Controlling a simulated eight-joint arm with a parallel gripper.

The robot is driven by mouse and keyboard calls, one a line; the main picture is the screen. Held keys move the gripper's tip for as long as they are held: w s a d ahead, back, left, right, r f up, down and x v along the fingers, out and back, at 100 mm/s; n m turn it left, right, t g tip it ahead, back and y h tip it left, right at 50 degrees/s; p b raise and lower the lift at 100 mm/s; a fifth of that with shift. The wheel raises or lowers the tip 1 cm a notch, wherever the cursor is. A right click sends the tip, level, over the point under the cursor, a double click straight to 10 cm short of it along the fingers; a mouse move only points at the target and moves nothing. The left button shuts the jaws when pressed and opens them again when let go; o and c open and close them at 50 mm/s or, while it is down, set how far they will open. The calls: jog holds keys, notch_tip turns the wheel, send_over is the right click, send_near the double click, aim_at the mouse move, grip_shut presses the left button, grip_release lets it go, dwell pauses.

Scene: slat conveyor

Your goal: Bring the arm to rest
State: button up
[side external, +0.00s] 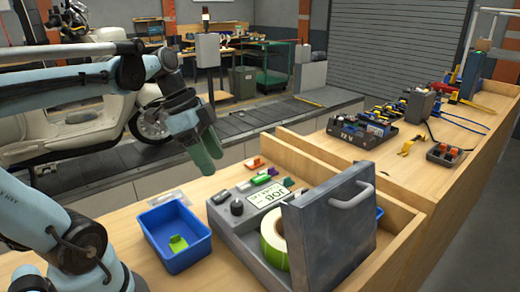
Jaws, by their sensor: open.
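My gripper (207,150) hangs from the blue arm that enters at the left, with its greenish fingers pointing down. It is open, and I see nothing between the fingers. It is in the air above and behind the blue bin (171,222), apart from the bench top. The gap between the fingers is hard to see from this side.
The blue bin holds a lime-green piece (178,244). To its right, a grey case (237,228) with a raised lid (331,226) holds a green-edged roll (274,238). A white scooter (60,125) stands on the slat conveyor (100,165) behind.

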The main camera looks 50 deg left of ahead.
dwell(0.4)
jog(key=d+f+n+t+y, duration=0.1)
jog(key=f+n, duration=0.1)
jog(key=w+d+f+n+t+y, duration=0.1)
jog(key=d+n, duration=0.1)
jog(key=n, duration=0.1)
jog(key=d+f+n+t+y, duration=0.1)
jog(key=d+f+n, duration=0.1)
jog(key=shift+w+f+n, duration=0.25)
jog(key=shift+f+n, duration=0.1)
jog(key=shift+n, duration=0.05)
jog(key=shift+w+d+f+n+t, duration=0.2)
jog(key=shift+d+f+n+t, duration=0.1)
jog(key=shift+d+n+t, duration=0.35)
jog(key=shift+a, duration=0.1)
